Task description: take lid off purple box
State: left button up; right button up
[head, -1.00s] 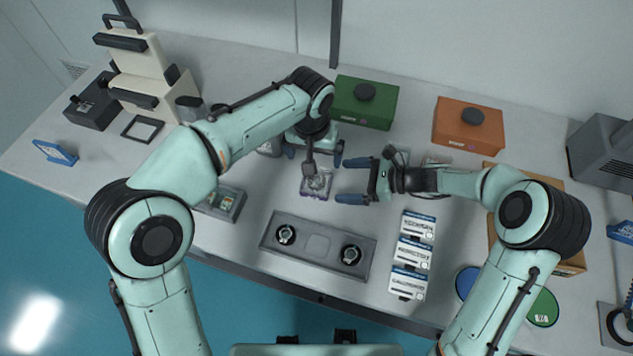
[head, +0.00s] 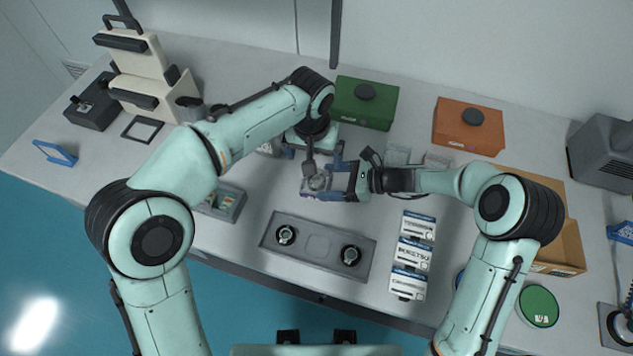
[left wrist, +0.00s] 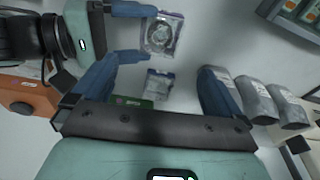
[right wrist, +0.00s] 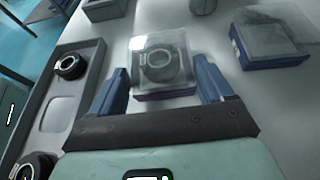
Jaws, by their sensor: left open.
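The purple box (head: 314,184) is small, with a clear lid and a dark ring-shaped part inside. It sits on the table below my left gripper (head: 314,155), which points down, open and empty. The box also shows in the left wrist view (left wrist: 162,34) and, with its purple base, in the right wrist view (right wrist: 163,68). My right gripper (head: 334,182) reaches in from the right, low over the table. Its fingers are apart, one on each side of the box, with a visible gap to it in the right wrist view. The lid looks seated on the box.
A grey tray (head: 318,262) with two ring parts lies in front. White labelled packs (head: 412,257) stand to its right. A green box (head: 362,112) and an orange box (head: 468,140) stand behind. Silvery pouches (left wrist: 257,100) lie near my left gripper.

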aim_at(316, 179)
pick_arm(q)
jog(key=f, duration=0.4)
jog(key=w+f, duration=0.1)
jog(key=f, duration=0.3)
jog(key=w+f, duration=0.1)
jog(key=f, duration=0.4)
jog(key=shift+d+f, duration=0.1)
jog(key=shift+d, duration=0.1)
